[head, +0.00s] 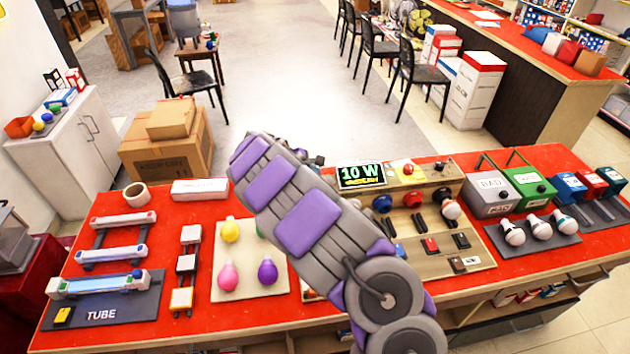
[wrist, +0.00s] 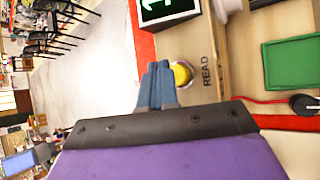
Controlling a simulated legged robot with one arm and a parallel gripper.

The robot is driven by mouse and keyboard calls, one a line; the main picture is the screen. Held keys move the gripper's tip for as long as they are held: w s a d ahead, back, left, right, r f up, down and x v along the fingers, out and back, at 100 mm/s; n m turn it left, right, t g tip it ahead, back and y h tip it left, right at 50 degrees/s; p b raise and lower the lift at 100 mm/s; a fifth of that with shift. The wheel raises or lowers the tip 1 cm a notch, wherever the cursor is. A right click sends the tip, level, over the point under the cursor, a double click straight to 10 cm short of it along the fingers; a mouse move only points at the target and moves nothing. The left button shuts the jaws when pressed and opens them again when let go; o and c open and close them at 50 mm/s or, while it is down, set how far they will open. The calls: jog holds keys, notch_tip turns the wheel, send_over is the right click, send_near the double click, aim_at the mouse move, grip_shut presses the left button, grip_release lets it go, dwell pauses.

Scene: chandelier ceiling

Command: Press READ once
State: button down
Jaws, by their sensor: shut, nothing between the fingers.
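In the wrist view the READ button is a round yellow cap (wrist: 183,74) in a pale ring on a tan board, with the black word READ (wrist: 208,82) printed beside it. My gripper (wrist: 158,68) shows there as two blue-grey fingers, shut together and empty. The fingers lie just left of the button in that picture and overlap its ring's edge; I cannot tell whether they touch it. In the head view the button and fingers are hidden behind my purple and grey arm. The display (head: 361,176) reads 10 W in green; it also shows in the wrist view (wrist: 168,10).
The red table (head: 180,325) is crowded. Left of my arm are a tube rack (head: 100,285) and a pale board with coloured bulbs (head: 235,290). To the right are a socket-and-switch board (head: 430,265), a grey BAD box (head: 490,190) and a green box (head: 525,185).

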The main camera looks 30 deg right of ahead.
jog(key=shift+r+p, duration=1.8)
jog(key=shift+r, duration=0.65)
jog(key=shift+s, duration=0.1)
jog(key=s+r+m+g+y, duration=0.15)
jog(key=s+r+m, duration=0.25)
jog(key=s+r, duration=0.45)
jog(key=s+r+m+g, duration=0.2)
jog(key=s+r+m, duration=0.3)
jog(key=s, duration=0.7)
jog(key=s+a+m+y, duration=0.1)
jog(key=s+a+y, duration=0.1)
jog(key=s+a, duration=0.4)
jog(key=s+a+f+m+g+y, duration=0.1)
jog(key=s+a, duration=0.5)
jog(key=s, duration=0.7)
jog(key=s+a+f+m+y, duration=0.1)
jog(key=s+a+y, duration=0.3)
jog(key=s, duration=0.5)
jog(key=shift+s+a+m, duration=0.4)
jog(key=shift+a+m, duration=0.1)
jog(key=shift+a, duration=0.65)
